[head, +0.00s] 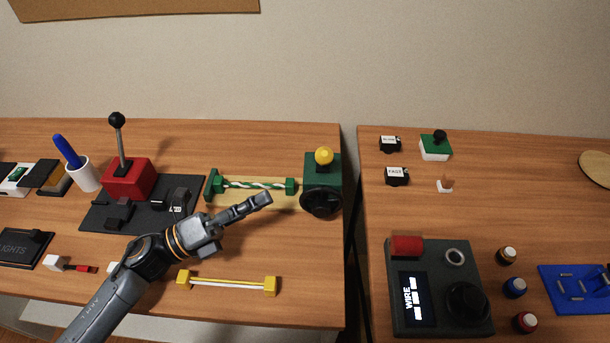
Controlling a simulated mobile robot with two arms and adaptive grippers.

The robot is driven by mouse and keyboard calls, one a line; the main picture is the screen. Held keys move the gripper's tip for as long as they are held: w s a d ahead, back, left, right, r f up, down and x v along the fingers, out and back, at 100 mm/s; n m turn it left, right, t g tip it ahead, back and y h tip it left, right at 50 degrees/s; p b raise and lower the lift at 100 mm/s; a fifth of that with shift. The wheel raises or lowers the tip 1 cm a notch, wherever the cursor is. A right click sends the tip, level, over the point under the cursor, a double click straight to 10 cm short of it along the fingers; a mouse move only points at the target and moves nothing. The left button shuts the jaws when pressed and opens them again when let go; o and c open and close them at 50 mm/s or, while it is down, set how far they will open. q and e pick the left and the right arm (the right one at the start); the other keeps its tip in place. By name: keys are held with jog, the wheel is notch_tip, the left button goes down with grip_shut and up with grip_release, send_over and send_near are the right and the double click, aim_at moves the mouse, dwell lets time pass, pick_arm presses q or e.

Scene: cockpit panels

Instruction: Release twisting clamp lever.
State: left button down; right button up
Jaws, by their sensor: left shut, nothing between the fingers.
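The twisting clamp device stands near the right edge of the left table. It has a tan base (285,203), a green clamp (213,186) at its left end, and a green box (322,165) with a yellow ball knob (323,155) and a black wheel (321,201) at its right end. A twisted red, white and green strand (255,186) runs between the green holders. My left gripper (264,198) is shut and empty. In the picture it overlaps the front of the base, below the strand; I cannot tell whether it touches. My right gripper is not in view.
A red box with a black-knobbed lever (128,178) stands on a dark panel at left. A yellow-ended bar (228,284) lies in front of my left gripper. A gap (352,230) separates the tables. A dark WIRE console (435,285) sits on the right table.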

pick_arm(q)
jog(key=p, duration=0.3)
send_near(324, 159)
jog(key=w+d, duration=0.2)
jog(key=d, duration=0.2)
jog(key=shift+w+d+f, duration=0.1)
jog(key=shift+w+d, duration=0.15)
jog(key=shift+d, duration=0.7)
